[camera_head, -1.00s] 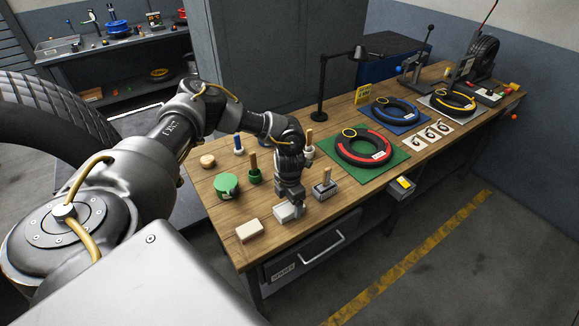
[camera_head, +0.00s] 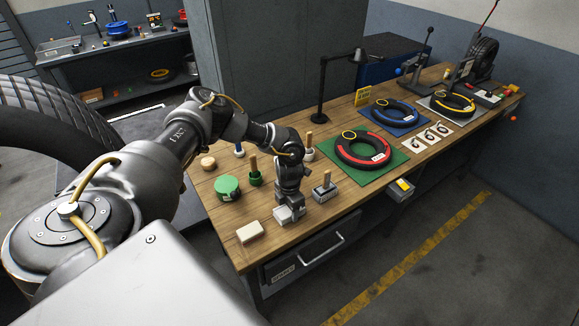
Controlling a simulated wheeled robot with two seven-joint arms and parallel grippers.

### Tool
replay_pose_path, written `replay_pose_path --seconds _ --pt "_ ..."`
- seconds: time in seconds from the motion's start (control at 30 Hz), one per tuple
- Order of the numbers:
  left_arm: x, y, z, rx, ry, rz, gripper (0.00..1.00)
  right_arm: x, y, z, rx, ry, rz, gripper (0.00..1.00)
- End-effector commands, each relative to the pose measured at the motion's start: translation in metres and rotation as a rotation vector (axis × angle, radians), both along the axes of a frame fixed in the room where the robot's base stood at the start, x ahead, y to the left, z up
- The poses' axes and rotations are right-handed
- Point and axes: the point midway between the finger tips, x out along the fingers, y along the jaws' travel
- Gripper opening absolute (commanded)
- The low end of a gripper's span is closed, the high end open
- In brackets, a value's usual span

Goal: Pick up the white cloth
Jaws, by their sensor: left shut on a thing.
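The white cloth (camera_head: 283,216) is a small pale folded pad near the front edge of the wooden workbench, partly hidden by my left gripper. My left gripper (camera_head: 291,211) points down at it and is shut on it; the fingertips are small and hard to make out. I cannot tell whether the cloth is clear of the bench top. My right gripper is not in view.
A cream block (camera_head: 250,232) lies just left of the cloth. A grey block with a wooden handle (camera_head: 325,191) stands close on the right. A green round container (camera_head: 227,187) and a green pot (camera_head: 255,179) are behind. A green mat (camera_head: 394,158) holds a tyre (camera_head: 340,152).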

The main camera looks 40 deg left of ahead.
Motion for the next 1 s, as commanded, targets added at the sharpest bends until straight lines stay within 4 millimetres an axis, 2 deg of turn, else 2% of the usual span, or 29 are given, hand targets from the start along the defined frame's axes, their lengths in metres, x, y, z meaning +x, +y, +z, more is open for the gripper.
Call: replay_pose_path --seconds 0.23,0.4,0.67,0.8,1.0 --pt "0.001 0.000 0.009 -0.002 -0.002 0.000 0.32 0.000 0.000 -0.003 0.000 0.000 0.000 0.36" --pt "-0.002 -0.001 0.033 -0.002 -0.004 -0.002 0.32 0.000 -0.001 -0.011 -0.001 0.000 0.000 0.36" --pt "-0.048 -0.012 0.087 -0.004 -0.005 -0.006 0.32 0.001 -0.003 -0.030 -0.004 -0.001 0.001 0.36" --pt "-0.079 -0.019 0.101 -0.002 -0.003 -0.004 0.32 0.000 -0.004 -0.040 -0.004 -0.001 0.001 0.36" --pt "-0.113 -0.027 0.117 -0.001 -0.003 -0.005 0.32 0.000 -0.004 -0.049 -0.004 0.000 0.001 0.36"
